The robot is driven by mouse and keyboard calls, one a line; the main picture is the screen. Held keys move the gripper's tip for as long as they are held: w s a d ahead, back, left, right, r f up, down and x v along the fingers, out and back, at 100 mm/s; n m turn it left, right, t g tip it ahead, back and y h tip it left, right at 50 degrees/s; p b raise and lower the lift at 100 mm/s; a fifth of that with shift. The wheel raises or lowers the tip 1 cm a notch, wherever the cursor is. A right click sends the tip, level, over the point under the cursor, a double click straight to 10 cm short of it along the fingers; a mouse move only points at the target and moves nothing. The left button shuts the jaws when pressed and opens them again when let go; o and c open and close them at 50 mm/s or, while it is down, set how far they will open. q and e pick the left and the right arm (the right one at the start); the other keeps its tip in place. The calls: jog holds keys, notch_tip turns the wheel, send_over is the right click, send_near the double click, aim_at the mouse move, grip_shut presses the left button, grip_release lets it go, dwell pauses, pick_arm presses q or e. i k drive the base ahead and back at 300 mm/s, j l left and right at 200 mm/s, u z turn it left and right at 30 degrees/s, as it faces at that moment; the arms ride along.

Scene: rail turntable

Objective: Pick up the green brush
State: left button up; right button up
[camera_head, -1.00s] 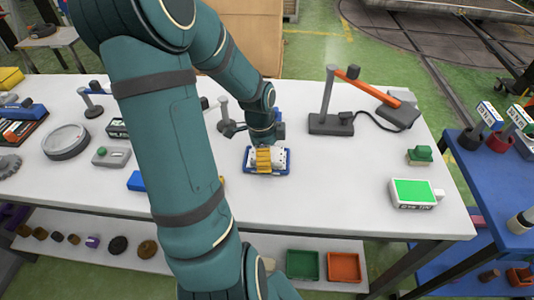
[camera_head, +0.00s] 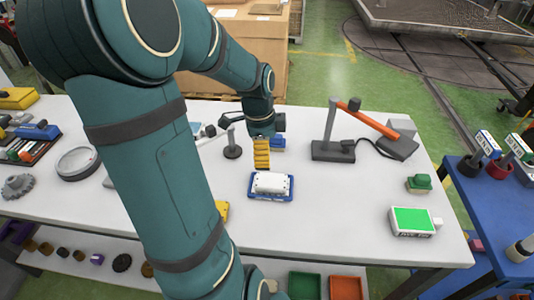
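The green brush (camera_head: 419,183), a small green block with a raised top, stands on the right part of the white table, behind a box with a bright green face. My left gripper (camera_head: 262,137) is over the middle of the table, well to the left of the brush. It is shut on a yellow ribbed piece (camera_head: 262,154), which hangs below it above the table. The fingertips are small and partly hidden by the gripper body. My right gripper is not in view.
A blue tray (camera_head: 256,194) with a white piece (camera_head: 270,183) lies below my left gripper. A grey stand with an orange arm (camera_head: 371,120) stands behind and left of the brush. The green-faced box (camera_head: 412,220) is in front. Table between tray and brush is clear.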

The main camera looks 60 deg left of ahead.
aim_at(421, 184)
jog(key=k+l, duration=0.15)
jog(key=l, duration=0.15)
jog(key=k+l, duration=0.15)
jog(key=l, duration=0.15)
jog(key=k+l, duration=0.15)
jog(key=l, duration=0.15)
jog(key=k+l, duration=0.1)
jog(key=l, duration=0.25)
